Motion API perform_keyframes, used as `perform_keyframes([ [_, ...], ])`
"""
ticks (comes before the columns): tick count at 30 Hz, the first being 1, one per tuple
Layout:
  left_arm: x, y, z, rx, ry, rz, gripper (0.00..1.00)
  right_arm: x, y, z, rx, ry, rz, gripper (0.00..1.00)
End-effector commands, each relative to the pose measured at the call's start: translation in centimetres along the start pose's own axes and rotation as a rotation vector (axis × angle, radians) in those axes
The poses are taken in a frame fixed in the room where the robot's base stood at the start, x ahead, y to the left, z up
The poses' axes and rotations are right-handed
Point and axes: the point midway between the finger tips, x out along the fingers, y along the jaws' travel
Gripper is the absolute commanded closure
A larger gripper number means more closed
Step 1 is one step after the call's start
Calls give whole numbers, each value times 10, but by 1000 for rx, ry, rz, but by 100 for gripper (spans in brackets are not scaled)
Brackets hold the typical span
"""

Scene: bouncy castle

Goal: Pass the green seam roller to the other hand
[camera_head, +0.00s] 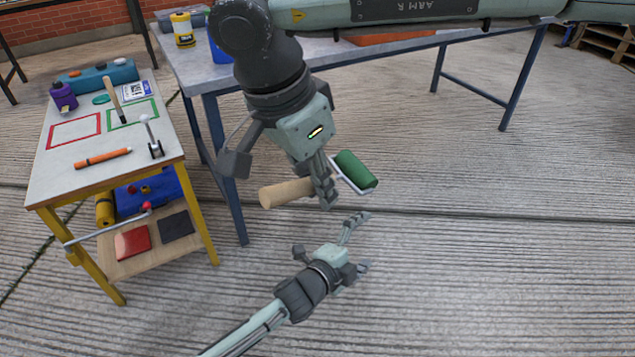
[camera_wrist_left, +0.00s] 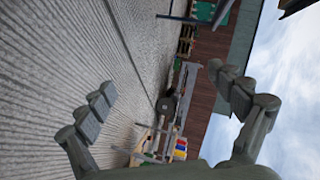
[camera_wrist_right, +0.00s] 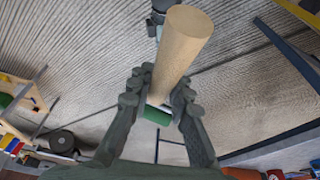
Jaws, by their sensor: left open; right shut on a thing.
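The green seam roller has a green cylinder (camera_head: 356,169) on a metal frame and a pale wooden handle (camera_head: 285,193). My right gripper (camera_head: 325,188) is shut on the handle near the frame and holds the roller in the air. The right wrist view shows the handle (camera_wrist_right: 180,50) between both fingers, with part of the green cylinder (camera_wrist_right: 157,115) behind. My left gripper (camera_head: 362,242) is open and empty, below and to the right of the handle, apart from the roller. In the left wrist view its fingers (camera_wrist_left: 160,80) are spread, and the roller does not show.
A small yellow-legged workbench (camera_head: 62,183) with tools and marked red and green squares stands at the left. A longer grey table (camera_head: 345,52) with blue legs stands behind my right arm. Below and right of the roller is open concrete floor.

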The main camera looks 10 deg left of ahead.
Motion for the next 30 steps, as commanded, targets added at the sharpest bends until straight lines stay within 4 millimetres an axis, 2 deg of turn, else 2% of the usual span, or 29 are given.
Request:
perform_keyframes([
  [1,-14,13,21,-120,-86,40,7,0,0,0,0,0,-1,100],
  [3,-34,29,50,-273,-201,90,7,0,0,0,0,0,0,100],
  [6,-67,54,86,-473,-358,150,7,0,0,0,0,0,0,100],
  [8,-90,70,104,-584,-450,182,7,0,0,0,0,0,0,100],
  [12,-149,106,139,-822,-663,243,7,0,0,0,0,0,-1,100],
  [18,-234,148,166,-1092,-938,297,7,0,0,0,0,0,0,100],
  [21,-268,161,171,-1181,-1043,311,7,0,0,0,0,0,0,100],
  [25,-295,171,174,-1253,-1130,320,7,0,0,0,0,0,-1,100],
  [30,-308,175,174,-1283,-1171,323,7,0,0,0,0,0,-1,100],
])
